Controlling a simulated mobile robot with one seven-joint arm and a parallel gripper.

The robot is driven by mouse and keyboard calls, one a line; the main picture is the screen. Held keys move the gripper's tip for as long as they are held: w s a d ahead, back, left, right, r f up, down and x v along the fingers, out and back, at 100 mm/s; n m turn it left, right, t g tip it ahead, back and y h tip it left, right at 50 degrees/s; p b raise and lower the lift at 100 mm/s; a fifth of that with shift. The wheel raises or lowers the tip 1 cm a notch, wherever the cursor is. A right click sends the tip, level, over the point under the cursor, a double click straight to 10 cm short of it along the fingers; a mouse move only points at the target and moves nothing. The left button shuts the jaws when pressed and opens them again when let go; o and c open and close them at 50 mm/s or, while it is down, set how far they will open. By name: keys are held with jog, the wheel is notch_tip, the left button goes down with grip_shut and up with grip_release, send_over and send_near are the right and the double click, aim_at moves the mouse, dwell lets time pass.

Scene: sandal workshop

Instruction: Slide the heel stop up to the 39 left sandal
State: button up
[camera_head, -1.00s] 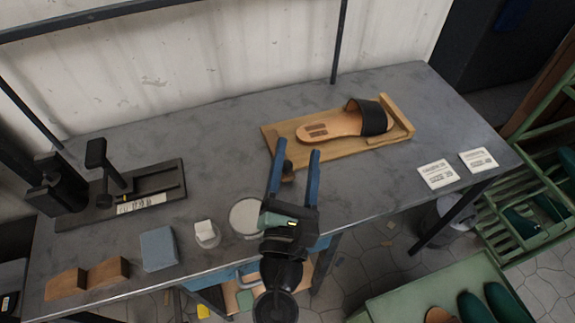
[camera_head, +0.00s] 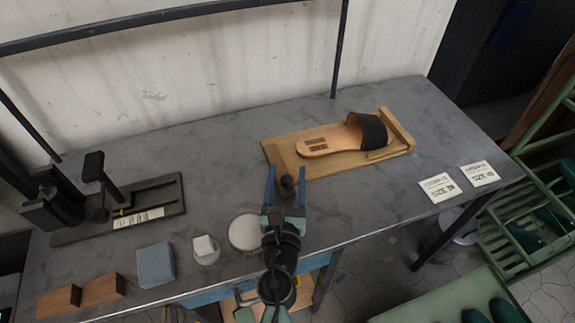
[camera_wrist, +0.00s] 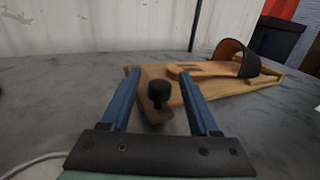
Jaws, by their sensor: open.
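A tan sandal (camera_head: 335,138) with a wide black strap lies on a wooden board (camera_head: 285,148), its heel end to the left. It also shows in the wrist view (camera_wrist: 215,68). The heel stop, a small wooden block with a black knob (camera_head: 287,183), is at the board's near left end, apart from the sandal's heel. My gripper (camera_head: 286,172) is open, with its blue fingers on either side of the knob. In the wrist view the knob (camera_wrist: 159,93) stands between the open fingers (camera_wrist: 158,74). I cannot tell whether either finger touches it.
Two printed size cards (camera_head: 438,188) lie at the table's right. A round pale disc (camera_head: 243,232), a white-topped pot (camera_head: 206,250), a blue-grey block (camera_head: 156,265) and wooden wedges (camera_head: 103,290) line the front edge. A black fixture (camera_head: 160,195) is at left. The tabletop behind the board is clear.

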jog(key=shift+w+d, duration=0.1)
jog(key=shift+w, duration=1.15)
jog(key=shift+c, duration=0.2)
grip_shut()
dwell(0.4)
